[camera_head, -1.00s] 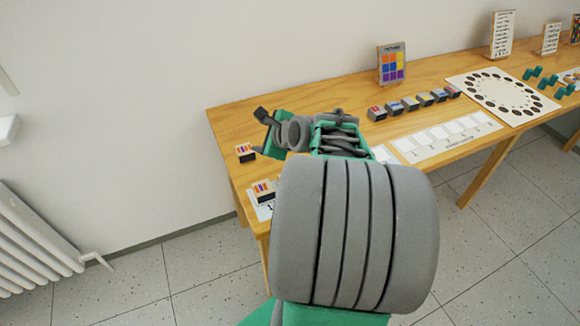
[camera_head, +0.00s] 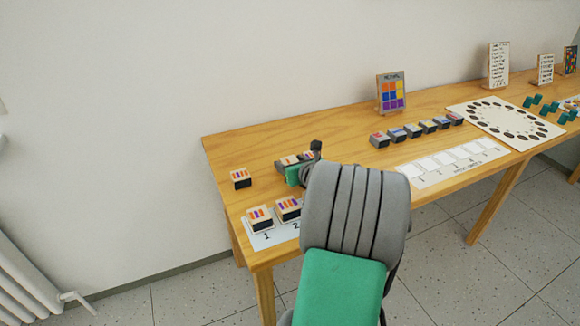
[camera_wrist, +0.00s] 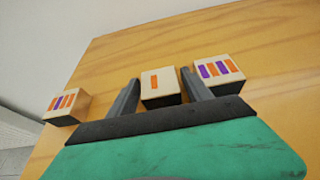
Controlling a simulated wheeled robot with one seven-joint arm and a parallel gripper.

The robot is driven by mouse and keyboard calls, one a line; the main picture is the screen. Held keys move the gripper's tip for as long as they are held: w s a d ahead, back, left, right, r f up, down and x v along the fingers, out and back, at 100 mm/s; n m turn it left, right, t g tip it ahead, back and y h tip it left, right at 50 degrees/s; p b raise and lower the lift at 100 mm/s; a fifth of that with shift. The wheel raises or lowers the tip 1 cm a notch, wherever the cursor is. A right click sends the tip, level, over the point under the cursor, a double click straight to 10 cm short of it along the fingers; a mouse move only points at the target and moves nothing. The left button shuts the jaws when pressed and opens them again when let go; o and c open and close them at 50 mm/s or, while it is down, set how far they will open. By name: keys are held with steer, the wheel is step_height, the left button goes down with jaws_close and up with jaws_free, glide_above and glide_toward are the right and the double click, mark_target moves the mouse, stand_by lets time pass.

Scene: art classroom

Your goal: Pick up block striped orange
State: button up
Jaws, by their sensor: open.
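A pale block with a single orange stripe (camera_wrist: 158,84) stands on the wooden table in the wrist view. It sits between the two dark fingers of my gripper (camera_wrist: 160,76), which are apart, one on each side of it. I cannot tell whether either finger touches it. In the head view, my gripper (camera_head: 305,165) is low over the table, partly hidden by my arm. A block (camera_head: 287,162) shows beside it there, its stripes too small to read.
In the wrist view, an orange-and-purple striped block (camera_wrist: 218,70) is close beside the right finger, and another striped block (camera_wrist: 64,105) lies left. In the head view, two striped blocks (camera_head: 259,217) (camera_head: 287,208) sit on a numbered strip (camera_head: 262,239). Several grey blocks (camera_head: 413,131) stand farther right.

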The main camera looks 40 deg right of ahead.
steer(key=shift+c, duration=0.5)
steer(key=c, duration=1)
steer(key=shift+r, duration=0.1)
